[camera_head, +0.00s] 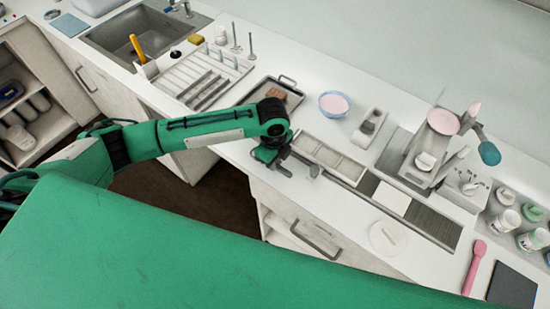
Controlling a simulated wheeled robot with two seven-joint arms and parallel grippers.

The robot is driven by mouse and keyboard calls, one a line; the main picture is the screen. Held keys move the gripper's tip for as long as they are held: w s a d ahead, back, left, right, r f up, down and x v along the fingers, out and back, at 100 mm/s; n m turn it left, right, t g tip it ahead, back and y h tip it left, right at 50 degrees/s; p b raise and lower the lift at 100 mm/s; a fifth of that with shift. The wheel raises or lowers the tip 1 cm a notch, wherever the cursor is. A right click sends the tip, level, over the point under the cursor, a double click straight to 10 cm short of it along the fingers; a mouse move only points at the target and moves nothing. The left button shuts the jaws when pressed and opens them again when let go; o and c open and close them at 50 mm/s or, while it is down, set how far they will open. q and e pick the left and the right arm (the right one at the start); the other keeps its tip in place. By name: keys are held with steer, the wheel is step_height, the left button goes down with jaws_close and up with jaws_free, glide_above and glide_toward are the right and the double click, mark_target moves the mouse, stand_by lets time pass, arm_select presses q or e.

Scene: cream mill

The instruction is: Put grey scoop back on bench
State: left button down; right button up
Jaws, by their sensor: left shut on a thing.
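My left gripper (297,168) is low over the white bench (300,205), near its front edge and at the left end of a pale divided tray (327,160). It is shut on a small grey thing, which I take to be the grey scoop (315,171). Most of it is hidden by the fingers, and I cannot tell whether it touches the bench. My right gripper is out of view.
A dark tray (262,86) lies behind my left wrist. A pink-filled bowl (334,103) and a machine (432,145) stand further right. A white disc (388,238) and pink spatula (474,266) lie near the front. Bare bench lies in front of the gripper.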

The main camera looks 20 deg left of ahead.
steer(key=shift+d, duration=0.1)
arm_select(q)
steer(key=c, duration=1.3)
jaws_free()
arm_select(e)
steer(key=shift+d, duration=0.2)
arm_select(q)
step_height(320, 180, up, 14)
steer(key=b, duration=0.3)
steer(key=shift+a+f, duration=0.15)
steer(key=shift+a, duration=0.1)
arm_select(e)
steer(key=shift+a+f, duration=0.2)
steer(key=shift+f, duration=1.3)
arm_select(q)
steer(key=shift+d, duration=0.1)
